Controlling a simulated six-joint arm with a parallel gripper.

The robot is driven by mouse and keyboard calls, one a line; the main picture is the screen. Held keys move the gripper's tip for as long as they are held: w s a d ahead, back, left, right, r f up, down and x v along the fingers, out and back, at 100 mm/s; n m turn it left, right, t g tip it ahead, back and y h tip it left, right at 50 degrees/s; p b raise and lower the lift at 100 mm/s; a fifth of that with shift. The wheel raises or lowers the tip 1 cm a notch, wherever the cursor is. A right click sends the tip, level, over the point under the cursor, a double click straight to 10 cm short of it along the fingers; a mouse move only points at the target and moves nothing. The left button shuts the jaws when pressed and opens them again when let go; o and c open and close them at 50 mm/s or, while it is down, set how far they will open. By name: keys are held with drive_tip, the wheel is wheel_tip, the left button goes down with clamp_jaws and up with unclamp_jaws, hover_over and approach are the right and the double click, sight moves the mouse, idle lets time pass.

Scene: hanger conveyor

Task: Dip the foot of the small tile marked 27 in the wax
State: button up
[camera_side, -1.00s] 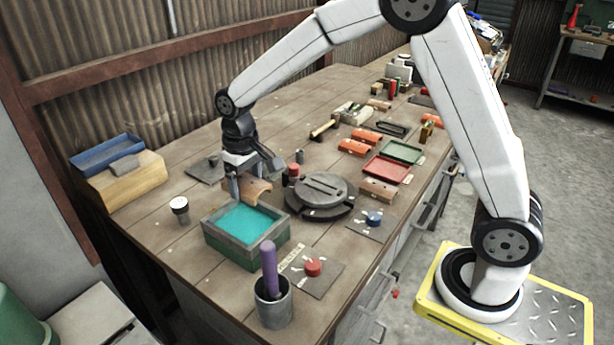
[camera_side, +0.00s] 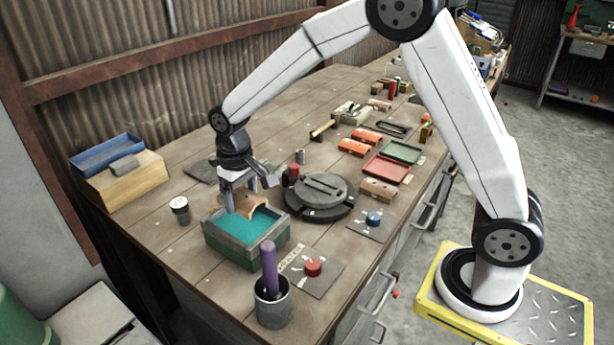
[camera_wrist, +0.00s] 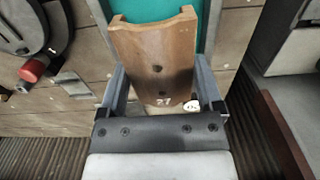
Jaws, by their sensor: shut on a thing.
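The small tile marked 27 (camera_wrist: 155,55) is a curved brown piece with two dark holes. The number shows near its gripper end in the wrist view. My gripper (camera_side: 240,205) is shut on the tile, with a finger on each side of it. In the side view the tile (camera_side: 257,208) is tilted at the back edge of the wax bath. Its far end reaches over the teal wax (camera_side: 246,226) in the grey-green box. I cannot tell whether its end touches the wax. The wax also shows beyond the tile in the wrist view (camera_wrist: 207,20).
A dark round turntable (camera_side: 319,193) stands right of the bath. A purple rod in a grey cup (camera_side: 273,303) and a red knob (camera_side: 313,267) are in front. A small white-topped jar (camera_side: 179,207) stands at left, and orange tiles (camera_side: 354,147) lie farther back.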

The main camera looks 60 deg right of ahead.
sight(246, 227)
drive_tip(key=shift+f, duration=2.5)
drive_tip(key=shift+f, duration=0.7)
drive_tip(key=shift+r, duration=1.7)
idle(2.0)
drive_tip(key=shift+r, duration=2.3)
